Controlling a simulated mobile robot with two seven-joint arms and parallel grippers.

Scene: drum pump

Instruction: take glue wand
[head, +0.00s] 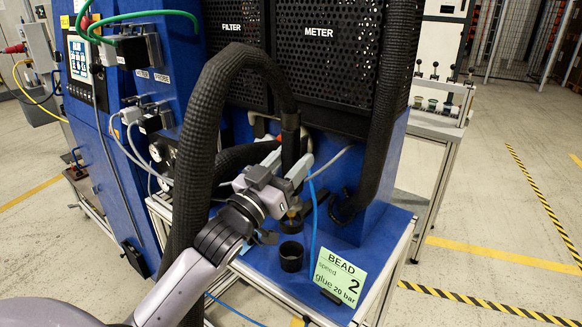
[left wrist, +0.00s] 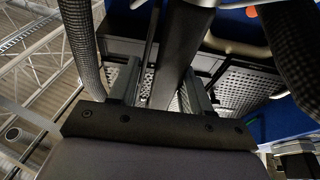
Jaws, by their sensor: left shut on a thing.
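The glue wand (head: 290,135) is a dark upright tube, with a thick black ribbed hose curving from its top. My left gripper (head: 287,168) is shut on the wand's body. In the left wrist view the dark wand (left wrist: 185,50) runs between the two fingers of my left gripper (left wrist: 155,85). The wand's brass-coloured lower end (head: 294,215) shows below the gripper. A short black cup (head: 291,257) stands on the blue table just below that end in the picture. My right gripper is not in view.
The blue table (head: 262,279) carries a green BEAD sign (head: 338,278) right of the cup. A second black hose (head: 389,95) hangs at the right, before the METER cabinet (head: 325,60). A blue control cabinet (head: 110,160) stands left.

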